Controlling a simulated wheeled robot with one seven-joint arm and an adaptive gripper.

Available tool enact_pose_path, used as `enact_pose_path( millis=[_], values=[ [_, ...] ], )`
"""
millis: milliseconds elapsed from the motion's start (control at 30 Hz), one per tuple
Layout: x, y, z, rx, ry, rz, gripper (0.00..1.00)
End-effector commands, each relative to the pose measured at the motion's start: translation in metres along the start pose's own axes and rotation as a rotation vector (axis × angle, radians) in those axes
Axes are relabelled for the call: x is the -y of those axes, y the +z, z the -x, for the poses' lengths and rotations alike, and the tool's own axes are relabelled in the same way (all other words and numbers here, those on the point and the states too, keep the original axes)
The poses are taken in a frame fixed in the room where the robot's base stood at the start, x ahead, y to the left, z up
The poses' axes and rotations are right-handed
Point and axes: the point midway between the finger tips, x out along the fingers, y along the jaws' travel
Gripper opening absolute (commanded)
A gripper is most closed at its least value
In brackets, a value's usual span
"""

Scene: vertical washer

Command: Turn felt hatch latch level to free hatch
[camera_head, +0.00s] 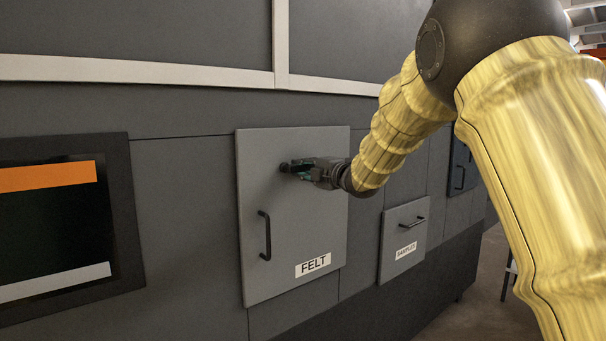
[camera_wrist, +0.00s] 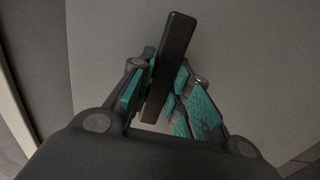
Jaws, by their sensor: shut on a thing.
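The felt hatch (camera_head: 300,220) is a grey door with a white FELT label (camera_head: 313,264) and a dark vertical pull handle (camera_head: 265,236) at its left. My gripper (camera_head: 296,167) is at the upper part of the hatch. In the wrist view, my gripper (camera_wrist: 158,100) has its teal pads on both sides of the dark bar-shaped latch (camera_wrist: 175,50) and is shut on it. The latch looks tilted a little in the wrist view. In the head view the gripper mostly hides the latch. The hatch looks flush with the panel.
A smaller SAMPLES door (camera_head: 403,240) with its own handle is to the right. A dark screen (camera_head: 55,230) with an orange band is at the left. Pale rails (camera_head: 130,70) run above the hatch. Open floor (camera_head: 480,300) shows at the lower right.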

Motion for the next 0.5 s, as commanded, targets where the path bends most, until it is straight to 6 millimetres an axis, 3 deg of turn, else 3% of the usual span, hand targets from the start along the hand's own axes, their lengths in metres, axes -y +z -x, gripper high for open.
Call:
enact_pose_path(
  millis=[367, 400, 500],
  values=[
    [-0.0016, 0.0006, 0.0002, 0.001, 0.001, 0.008, 0.00],
    [-0.0016, 0.0006, 0.0002, 0.001, 0.001, 0.008, 0.22],
    [-0.0014, 0.0005, 0.0001, 0.001, 0.001, 0.008, 0.40]
  ],
)
